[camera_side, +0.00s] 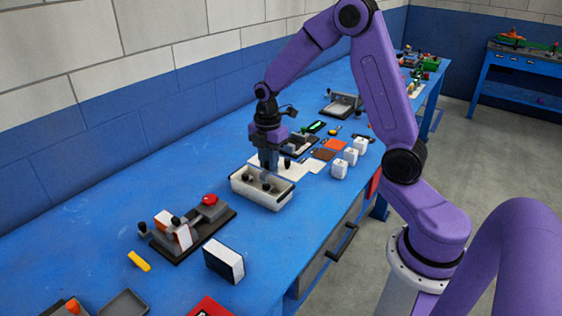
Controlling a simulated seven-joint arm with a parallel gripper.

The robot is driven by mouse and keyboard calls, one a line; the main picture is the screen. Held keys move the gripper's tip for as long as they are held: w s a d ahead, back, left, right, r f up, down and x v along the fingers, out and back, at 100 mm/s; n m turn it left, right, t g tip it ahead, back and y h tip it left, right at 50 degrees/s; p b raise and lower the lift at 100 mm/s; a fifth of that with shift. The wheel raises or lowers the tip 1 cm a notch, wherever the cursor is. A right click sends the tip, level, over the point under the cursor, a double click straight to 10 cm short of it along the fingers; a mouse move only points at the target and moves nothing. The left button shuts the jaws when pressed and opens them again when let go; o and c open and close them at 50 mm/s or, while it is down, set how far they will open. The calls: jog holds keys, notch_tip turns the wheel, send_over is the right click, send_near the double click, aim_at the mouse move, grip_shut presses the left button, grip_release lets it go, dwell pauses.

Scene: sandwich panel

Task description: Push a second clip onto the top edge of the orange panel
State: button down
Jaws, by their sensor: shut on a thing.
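My gripper (269,166) points down at the white bin (262,200), its fingertips at or just above the bin's far part. It is shut on a small dark thing, seemingly a clip, which blends with the dark fingers. Other dark clips (267,188) lie in the bin.
A red knob (210,199) stands on the fixture. A yellow piece (139,261) and a white-and-black block (224,260) lie nearby. Blue table is clear between bin and fixture.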

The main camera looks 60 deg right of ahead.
jog(key=w+a, duration=1.1)
jog(key=a, duration=0.1)
jog(key=r, duration=0.1)
send_over(164, 217)
jog(key=shift+w+f, duration=0.1)
jog(key=shift+f, duration=2.2)
jog(key=shift+f, duration=1.55)
jog(key=c, duration=0.6)
grip_release()
jog(key=shift+r, duration=3.75)
